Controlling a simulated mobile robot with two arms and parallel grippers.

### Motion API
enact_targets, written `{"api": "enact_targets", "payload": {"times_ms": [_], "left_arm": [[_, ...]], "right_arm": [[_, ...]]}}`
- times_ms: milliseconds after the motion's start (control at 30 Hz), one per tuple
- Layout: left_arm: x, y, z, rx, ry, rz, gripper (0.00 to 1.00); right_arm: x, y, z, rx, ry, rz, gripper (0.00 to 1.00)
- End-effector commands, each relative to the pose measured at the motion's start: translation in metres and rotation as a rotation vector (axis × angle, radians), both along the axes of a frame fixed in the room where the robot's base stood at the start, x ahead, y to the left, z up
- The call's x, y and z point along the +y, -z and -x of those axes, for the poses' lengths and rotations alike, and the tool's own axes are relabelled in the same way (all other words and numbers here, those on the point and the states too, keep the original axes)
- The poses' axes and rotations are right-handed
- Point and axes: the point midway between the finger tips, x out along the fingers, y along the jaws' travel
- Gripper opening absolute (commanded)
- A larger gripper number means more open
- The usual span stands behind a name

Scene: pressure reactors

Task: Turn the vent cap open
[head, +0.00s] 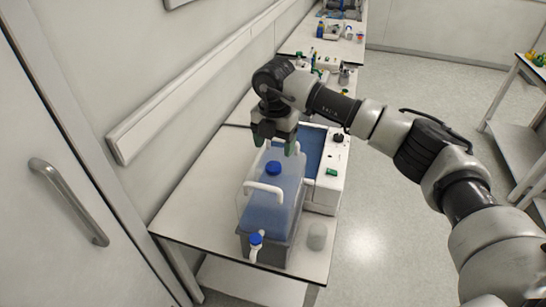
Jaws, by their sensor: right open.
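A translucent carboy (286,202) with bluish liquid and white handles stands on the near end of the bench. A round blue cap (274,168) sits on its top; it seems to be the vent cap. A spigot with a blue top (256,239) is low on its near face. My right gripper (276,146) points down with its green-tipped fingers apart and empty. It shows just above the cap in the picture, apart from it; the exact height gap is hard to tell. My left gripper is out of view.
A small clear beaker (317,236) stands right of the carboy on the bench (190,212). A white device (329,185) with a blue basin is close behind. A wall with a rail is at left; open floor (400,240) lies to the right.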

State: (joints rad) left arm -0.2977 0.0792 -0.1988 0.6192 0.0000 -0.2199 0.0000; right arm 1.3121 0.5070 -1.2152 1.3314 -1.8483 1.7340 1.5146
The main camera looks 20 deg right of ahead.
Motion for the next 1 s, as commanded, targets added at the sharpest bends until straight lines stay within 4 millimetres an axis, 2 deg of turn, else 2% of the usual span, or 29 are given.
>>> {"api": "enact_targets", "payload": {"times_ms": [33, 100, 167, 267, 500, 633, 767, 1000], "left_arm": [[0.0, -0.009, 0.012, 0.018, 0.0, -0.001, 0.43], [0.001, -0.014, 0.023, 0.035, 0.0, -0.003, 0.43], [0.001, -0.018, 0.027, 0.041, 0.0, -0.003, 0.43], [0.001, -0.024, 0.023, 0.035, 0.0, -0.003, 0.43], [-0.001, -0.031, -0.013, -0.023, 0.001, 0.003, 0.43], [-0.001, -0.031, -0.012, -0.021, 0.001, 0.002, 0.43], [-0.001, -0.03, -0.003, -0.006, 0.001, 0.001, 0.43], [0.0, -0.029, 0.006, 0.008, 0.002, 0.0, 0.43]], "right_arm": [[0.0, 0.008, 0.001, 0.005, 0.001, 0.001, 0.7], [0.0, 0.021, 0.001, 0.005, 0.0, -0.001, 0.7], [0.0, 0.033, 0.001, 0.004, -0.001, 0.0, 0.7], [0.0, 0.048, 0.001, 0.004, 0.0, -0.001, 0.7], [0.001, 0.069, 0.0, 0.0, -0.002, -0.001, 0.7], [0.001, 0.07, 0.0, -0.001, -0.002, -0.001, 0.7], [0.001, 0.07, 0.0, -0.001, -0.002, -0.001, 0.7], [0.001, 0.07, 0.0, -0.001, -0.002, -0.002, 0.34]]}}
